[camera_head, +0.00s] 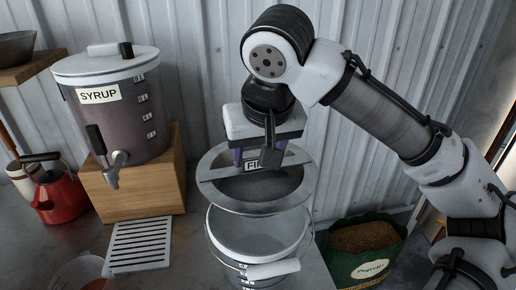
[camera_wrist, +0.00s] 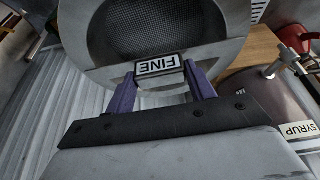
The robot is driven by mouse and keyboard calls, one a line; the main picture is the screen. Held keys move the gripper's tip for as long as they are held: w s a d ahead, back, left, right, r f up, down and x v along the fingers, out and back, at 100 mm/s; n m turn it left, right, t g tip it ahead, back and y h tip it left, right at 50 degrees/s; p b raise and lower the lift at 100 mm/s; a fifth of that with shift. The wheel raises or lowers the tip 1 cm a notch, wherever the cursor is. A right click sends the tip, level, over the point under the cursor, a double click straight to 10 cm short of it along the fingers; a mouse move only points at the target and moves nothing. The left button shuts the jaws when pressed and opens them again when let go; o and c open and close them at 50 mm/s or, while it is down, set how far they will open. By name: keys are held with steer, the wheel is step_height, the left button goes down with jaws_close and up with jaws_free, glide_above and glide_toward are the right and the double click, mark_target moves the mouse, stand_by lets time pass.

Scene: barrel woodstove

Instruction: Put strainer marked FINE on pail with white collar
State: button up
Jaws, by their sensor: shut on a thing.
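My gripper (camera_head: 262,158) is shut on the strainer marked FINE (camera_head: 222,192), a round metal ring with a dark mesh bowl. In the wrist view the purple fingers of my gripper (camera_wrist: 160,80) hold the strainer (camera_wrist: 225,50) by its FINE tag, which shows upside down. The strainer hangs roughly level in the air above a pail (camera_head: 262,232) with a white collar and a wire handle with a white grip. The ring overlaps the pail's back rim in the head view. A gap seems to show between them, but contact at the back is hidden.
A tank labelled SYRUP (camera_head: 125,110) with a spigot stands on a wooden block (camera_head: 140,190) at the left. A slotted white drip grate (camera_head: 140,243) lies before it. A red kettle (camera_head: 60,195) is far left. A green sack of pellets (camera_head: 365,250) stands right of the pail.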

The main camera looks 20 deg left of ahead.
mark_target(263, 182)
steer(key=shift+f+b, duration=1.8)
steer(key=shift+f, duration=1.25)
steer(key=shift+f+b, duration=1.3)
steer(key=shift+f, duration=1.35)
stand_by(0.5)
steer(key=o, duration=1.8)
steer(key=shift+p+v, duration=3.15)
steer(key=shift+v, duration=0.35)
